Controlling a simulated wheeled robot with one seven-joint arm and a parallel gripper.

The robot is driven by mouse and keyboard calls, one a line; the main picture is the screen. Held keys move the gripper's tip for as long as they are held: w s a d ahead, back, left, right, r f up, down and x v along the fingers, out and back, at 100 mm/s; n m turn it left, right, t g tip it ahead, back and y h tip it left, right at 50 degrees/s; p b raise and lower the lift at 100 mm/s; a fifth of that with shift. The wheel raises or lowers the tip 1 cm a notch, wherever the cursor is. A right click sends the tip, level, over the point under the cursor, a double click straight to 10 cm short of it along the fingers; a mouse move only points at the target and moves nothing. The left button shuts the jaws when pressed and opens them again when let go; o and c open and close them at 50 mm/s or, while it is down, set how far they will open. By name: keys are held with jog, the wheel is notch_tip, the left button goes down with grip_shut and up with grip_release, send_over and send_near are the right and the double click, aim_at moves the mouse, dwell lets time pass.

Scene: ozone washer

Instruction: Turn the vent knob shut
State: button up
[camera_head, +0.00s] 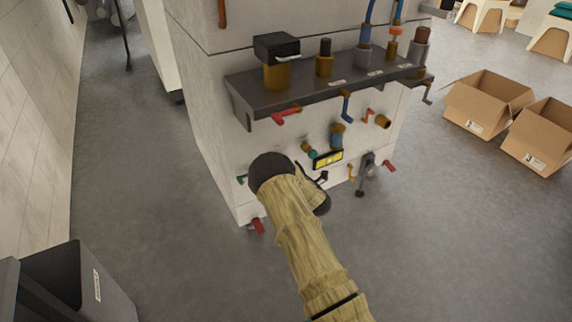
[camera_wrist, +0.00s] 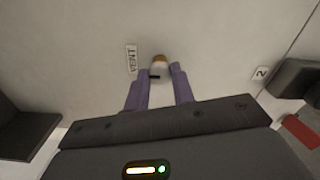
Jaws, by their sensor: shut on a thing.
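In the head view my tan-sleeved arm reaches to the lower front of the white washer cabinet (camera_head: 205,110). The arm's dark wrist end hides the knob and the fingers there.
A dark shelf (camera_head: 300,92) with several fittings juts out above my arm. A red-handled lever (camera_head: 285,116), a yellow display (camera_head: 328,160) and several small valves are close by on the front. Cardboard boxes (camera_head: 487,103) stand at right; a dark bin (camera_head: 75,285) stands lower left. The floor between is clear.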

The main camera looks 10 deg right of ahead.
jog(key=o, duration=1)
jog(key=shift+f, duration=0.1)
jog(key=p+v, duration=0.5)
jog(key=v, duration=1.2)
jog(key=shift+s, duration=0.2)
